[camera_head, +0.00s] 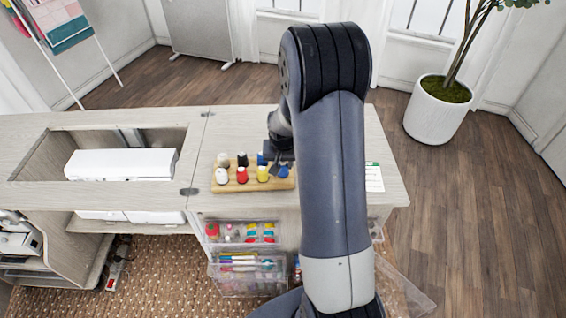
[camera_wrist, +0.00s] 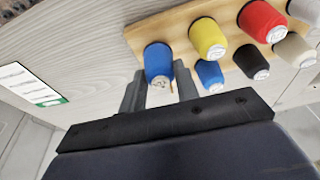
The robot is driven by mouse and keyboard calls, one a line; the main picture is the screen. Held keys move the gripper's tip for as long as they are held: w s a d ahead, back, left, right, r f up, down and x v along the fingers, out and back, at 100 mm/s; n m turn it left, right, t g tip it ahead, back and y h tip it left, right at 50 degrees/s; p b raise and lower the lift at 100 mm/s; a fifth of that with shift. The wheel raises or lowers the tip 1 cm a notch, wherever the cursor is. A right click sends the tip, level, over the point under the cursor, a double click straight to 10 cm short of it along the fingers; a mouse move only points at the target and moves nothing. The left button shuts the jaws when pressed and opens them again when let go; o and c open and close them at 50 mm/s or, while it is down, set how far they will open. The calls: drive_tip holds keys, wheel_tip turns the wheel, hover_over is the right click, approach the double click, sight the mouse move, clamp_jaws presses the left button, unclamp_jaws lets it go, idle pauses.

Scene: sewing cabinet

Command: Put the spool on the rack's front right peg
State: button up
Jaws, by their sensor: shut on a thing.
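The wooden rack (camera_head: 232,187) stands on the cabinet top and also crosses the top of the wrist view (camera_wrist: 174,27). My gripper (camera_head: 280,160) is at the rack's right end, partly hidden by my arm in the head view. In the wrist view its two fingers (camera_wrist: 160,90) are shut on a blue spool (camera_wrist: 158,62). This spool (camera_head: 283,171) is at the front right corner of the rack, beside the yellow spool (camera_head: 262,174). I cannot tell whether it is fully seated on the front right peg, which is hidden.
The front row also holds a red spool (camera_head: 242,175) and a white spool (camera_head: 222,175). A white printed card (camera_head: 374,178) lies to the right. The tabletop behind the rack is clear.

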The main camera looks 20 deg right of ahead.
drive_tip(key=shift+s+b+x, duration=0.25)
drive_tip(key=shift+b+x, duration=0.7)
drive_tip(key=shift+x, duration=0.05)
idle(0.5)
drive_tip(key=o, duration=1)
drive_tip(key=shift+a, duration=0.1)
drive_tip(key=d+v, duration=0.1)
drive_tip(key=v, duration=0.9)
drive_tip(key=shift+a+r, duration=0.35)
drive_tip(key=shift+a, duration=0.2)
drive_tip(key=shift+s, duration=0.1)
drive_tip(key=x, duration=1)
drive_tip(key=shift+f, duration=0.4)
drive_tip(key=shift+r+p, duration=0.3)
drive_tip(key=shift+p, duration=0.05)
